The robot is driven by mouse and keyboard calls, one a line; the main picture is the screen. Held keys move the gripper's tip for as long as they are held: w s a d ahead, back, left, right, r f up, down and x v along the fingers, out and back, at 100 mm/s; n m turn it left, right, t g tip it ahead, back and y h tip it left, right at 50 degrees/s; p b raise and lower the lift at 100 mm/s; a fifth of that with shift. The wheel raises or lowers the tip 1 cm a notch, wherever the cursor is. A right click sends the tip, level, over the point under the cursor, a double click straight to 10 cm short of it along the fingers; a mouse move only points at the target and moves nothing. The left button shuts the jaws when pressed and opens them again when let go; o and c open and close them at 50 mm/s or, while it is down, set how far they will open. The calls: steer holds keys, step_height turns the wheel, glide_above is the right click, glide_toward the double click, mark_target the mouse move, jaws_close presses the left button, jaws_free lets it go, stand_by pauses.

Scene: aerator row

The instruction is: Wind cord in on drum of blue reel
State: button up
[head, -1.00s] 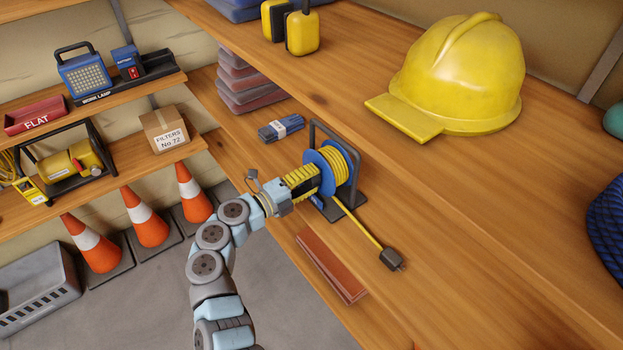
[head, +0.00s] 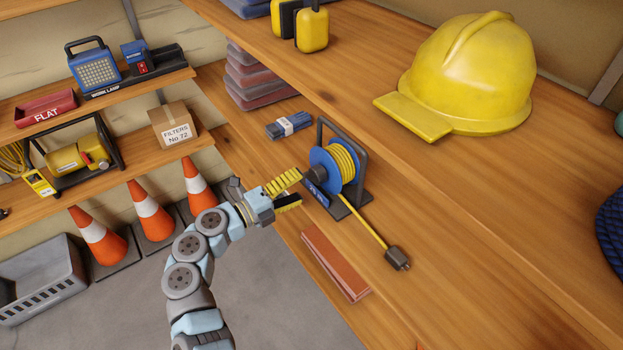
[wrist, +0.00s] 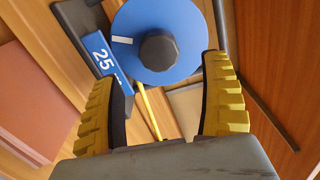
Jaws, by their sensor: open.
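The blue reel (head: 323,160) stands upright in a dark frame on the wooden shelf, yellow cord (head: 344,162) wound on its drum. A straight length of cord runs from the drum along the shelf to a dark plug (head: 397,257). A dark knob (head: 316,177) sits at the middle of the reel's near face. In the wrist view the blue face (wrist: 188,22) shows a white mark near its left edge, and the knob (wrist: 160,50) is ahead between the fingers. My gripper (head: 299,187) is open and empty, just short of the knob, its yellow fingers spread.
A yellow hard hat (head: 460,75) stands on the shelf above, right of the reel. Traffic cones (head: 150,215) stand at the left. The shelf around the plug is clear.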

steer(key=v, duration=0.5)
steer(key=shift+s+a, duration=0.2)
steer(key=shift+d, duration=0.1)
